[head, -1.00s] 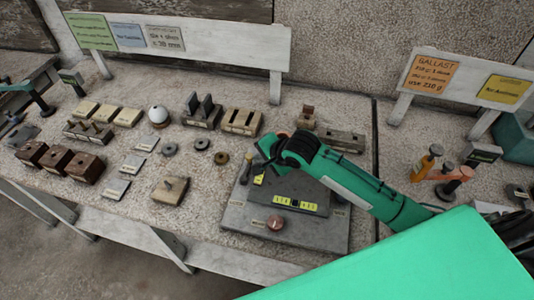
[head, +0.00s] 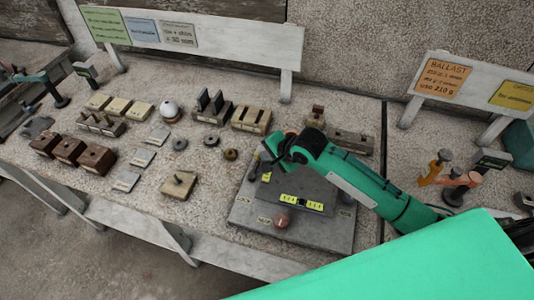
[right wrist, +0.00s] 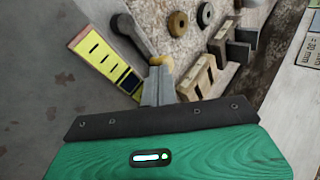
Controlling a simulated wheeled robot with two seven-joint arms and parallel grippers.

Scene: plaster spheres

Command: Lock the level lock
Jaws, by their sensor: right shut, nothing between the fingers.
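A dark grey plate device (head: 345,215) lies on the bench, with yellow-marked strips and a reddish round knob (head: 281,221) at its front. A short dark lever (head: 254,168) stands at its back left corner. In the right wrist view the lever (right wrist: 133,38) ends in a brass-coloured tip beside a yellow slotted strip (right wrist: 98,55). My right gripper (head: 268,160) is over this corner. Its fingers (right wrist: 158,84) are shut and empty, close to the lever's brass tip; I cannot tell whether they touch. My left gripper is not in view.
Slotted wooden blocks (head: 251,118), a white sphere (head: 169,109), small rings (head: 212,140) and brown cubes (head: 97,160) stand left of the device. A wooden block with a peg (head: 178,185) is nearer. A ballast sign (head: 443,77) stands at right.

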